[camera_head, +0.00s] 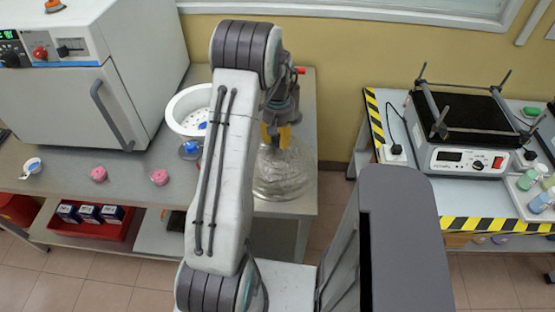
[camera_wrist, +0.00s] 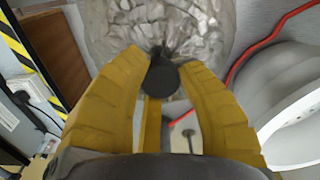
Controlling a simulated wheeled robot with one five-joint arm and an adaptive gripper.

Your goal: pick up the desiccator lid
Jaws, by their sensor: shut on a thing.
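The desiccator lid (camera_head: 283,175) is a clear, ridged glass dome with a knob on top. It is at the right end of the grey bench in the head view. My gripper (camera_head: 277,136) has yellow fingers and points down at the lid's top. In the wrist view the lid's glass (camera_wrist: 150,22) fills the top middle, and its dark round knob (camera_wrist: 162,78) sits between the fingertips of my gripper (camera_wrist: 163,68). The gripper is shut on this knob. I cannot tell whether the lid touches the bench. My arm hides part of the bench beside it.
A white bowl (camera_head: 177,120) with a perforated plate stands left of the lid, partly behind my arm. A white oven (camera_head: 65,110) and two pink items (camera_head: 98,174) are farther left. A separate right bench holds a shaker (camera_head: 470,125). A gap separates the benches.

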